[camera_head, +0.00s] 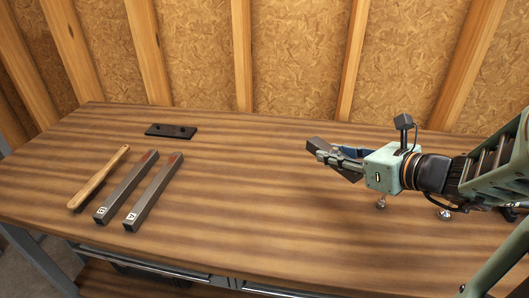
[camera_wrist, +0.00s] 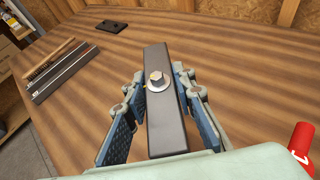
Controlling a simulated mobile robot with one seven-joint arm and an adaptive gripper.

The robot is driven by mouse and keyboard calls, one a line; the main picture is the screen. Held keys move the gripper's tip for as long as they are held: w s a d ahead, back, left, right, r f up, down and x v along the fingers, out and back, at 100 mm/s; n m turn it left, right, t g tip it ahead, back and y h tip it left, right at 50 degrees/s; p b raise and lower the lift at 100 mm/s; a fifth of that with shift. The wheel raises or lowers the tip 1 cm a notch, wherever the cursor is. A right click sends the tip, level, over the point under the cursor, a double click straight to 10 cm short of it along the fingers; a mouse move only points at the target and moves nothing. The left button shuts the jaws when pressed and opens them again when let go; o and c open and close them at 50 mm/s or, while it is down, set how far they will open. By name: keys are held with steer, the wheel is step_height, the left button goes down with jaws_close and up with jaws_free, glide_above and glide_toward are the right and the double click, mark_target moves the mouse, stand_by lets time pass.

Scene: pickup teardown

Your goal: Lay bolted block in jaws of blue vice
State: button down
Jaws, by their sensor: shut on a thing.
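The bolted block is a long dark grey bar (camera_wrist: 168,115) with a hex bolt and washer (camera_wrist: 158,80) on its top face. My gripper (camera_wrist: 157,100) is shut on it, with a blue-padded finger along each side. In the head view the block's end (camera_head: 317,145) sticks out to the left past my gripper (camera_head: 338,158). The block is held above the right part of the bench, long side roughly in line with the fingers. I cannot make out the blue vice in either view; my arm covers part of the bench's right side.
The wooden bench (camera_head: 240,220) is clear in the middle. At left lie a wooden-handled tool (camera_head: 100,178) and two grey bars (camera_head: 125,187) (camera_head: 154,191). A dark plate with holes (camera_head: 171,131) lies behind. Shiny knobs (camera_head: 382,203) show under my arm. A red cylinder (camera_wrist: 299,150) stands at right.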

steer(key=d+b+x, duration=0.1)
steer(key=b+x, duration=0.1)
steer(key=x, duration=0.7)
glide_above(295, 171)
steer(key=f, duration=0.5)
steer(key=shift+s+d+b, duration=0.2)
steer(key=shift+s+b, duration=0.15)
steer(key=shift+s, duration=0.05)
steer(key=shift+w+a+f, duration=0.15)
steer(key=shift+w+f, duration=0.1)
steer(key=shift+f, duration=0.15)
steer(key=shift+w+a+f+b, duration=0.15)
steer(key=shift+f+b, duration=0.35)
steer(key=shift+f, duration=1.15)
steer(key=shift+f, duration=0.15)
steer(key=c, duration=1.6)
jaws_free()
steer(key=shift+f, duration=0.15)
